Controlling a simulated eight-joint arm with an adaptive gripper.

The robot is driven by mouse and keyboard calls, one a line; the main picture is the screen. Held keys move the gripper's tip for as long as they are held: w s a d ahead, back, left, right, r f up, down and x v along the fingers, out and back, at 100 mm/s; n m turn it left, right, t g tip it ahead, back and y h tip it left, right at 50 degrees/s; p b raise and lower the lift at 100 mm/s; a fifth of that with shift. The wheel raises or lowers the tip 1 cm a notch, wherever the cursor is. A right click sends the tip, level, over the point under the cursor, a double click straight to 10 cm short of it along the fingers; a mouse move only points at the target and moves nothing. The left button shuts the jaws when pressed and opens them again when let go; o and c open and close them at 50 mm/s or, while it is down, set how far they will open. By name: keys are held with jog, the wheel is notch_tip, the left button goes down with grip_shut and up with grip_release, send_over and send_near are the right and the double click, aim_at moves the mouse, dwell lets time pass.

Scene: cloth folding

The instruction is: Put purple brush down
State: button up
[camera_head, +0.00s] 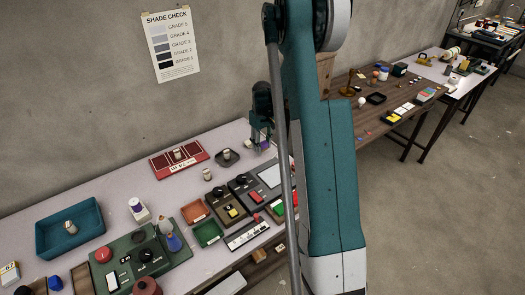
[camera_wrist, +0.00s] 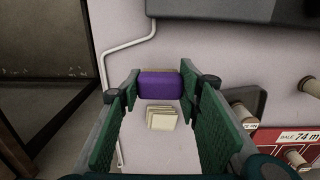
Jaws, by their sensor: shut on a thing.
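The purple brush (camera_wrist: 160,84) is held between the fingertips of my gripper (camera_wrist: 160,88), seen in the wrist view. It is a purple block with a thin tan strip along its far edge. In the head view my gripper (camera_head: 261,141) is over the back right part of the pale table (camera_head: 110,180), and a little purple shows between its fingers. Whether the brush touches the table is not clear.
A stack of cream pads (camera_wrist: 162,117) lies on the table close to the brush. A dark dish (camera_head: 228,158) with a spool and a red board (camera_head: 179,158) are to the left. A dark device (camera_wrist: 235,8) and a white cable (camera_wrist: 128,45) are close by.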

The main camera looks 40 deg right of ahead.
aim_at(263, 150)
jog(key=shift+f, duration=1.5)
jog(key=shift+f+b, duration=0.2)
jog(key=shift+b, duration=0.15)
jog(key=o, duration=0.9)
jog(key=shift+r, duration=0.15)
notch_tip(263, 150, up, 12)
jog(key=shift+r+p, duration=0.1)
jog(key=shift+p, duration=1)
